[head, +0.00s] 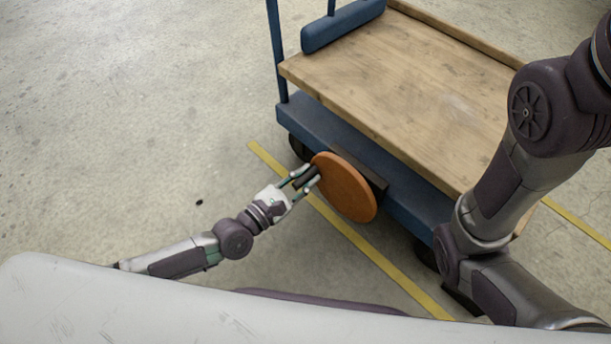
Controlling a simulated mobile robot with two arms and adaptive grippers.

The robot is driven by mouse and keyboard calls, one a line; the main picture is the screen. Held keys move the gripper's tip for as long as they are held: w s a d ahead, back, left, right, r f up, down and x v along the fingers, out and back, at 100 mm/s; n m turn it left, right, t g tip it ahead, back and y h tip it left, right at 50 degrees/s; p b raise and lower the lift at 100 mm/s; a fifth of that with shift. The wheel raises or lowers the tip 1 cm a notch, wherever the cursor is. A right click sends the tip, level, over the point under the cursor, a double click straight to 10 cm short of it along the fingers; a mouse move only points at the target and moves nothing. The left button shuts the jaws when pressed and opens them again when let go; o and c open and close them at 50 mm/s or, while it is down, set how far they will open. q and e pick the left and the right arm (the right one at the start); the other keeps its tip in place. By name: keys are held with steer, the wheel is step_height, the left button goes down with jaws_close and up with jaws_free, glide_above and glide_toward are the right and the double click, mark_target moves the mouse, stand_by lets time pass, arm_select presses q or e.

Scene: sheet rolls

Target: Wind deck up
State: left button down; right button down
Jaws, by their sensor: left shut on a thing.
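The wooden deck (405,85) is the flat top of a blue cart at the upper right. An orange-brown round wheel (346,188) is mounted on the cart's near side, in front of a dark block. My left gripper (308,180) is at the wheel's left edge, shut on a dark handle (304,182) that sticks out from the wheel. The fingers partly cover the handle. My right arm crosses the right side of the head view, in front of part of the deck, and its gripper is out of the picture.
The blue cart frame (392,192) runs below the deck, with dark castors beneath. A blue padded bar (340,25) and an upright post (277,50) stand at the cart's far left end. Yellow lines (370,250) mark the concrete floor. The floor at left is clear.

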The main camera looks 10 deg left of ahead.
arm_select(q)
steer(key=shift+a+f+n+b, duration=0.1)
steer(key=shift+f+n+b, duration=0.45)
steer(key=shift+f+n, duration=0.05)
steer(key=c, duration=1)
jaws_free()
steer(key=shift+r, duration=0.1)
steer(key=v, duration=1.2)
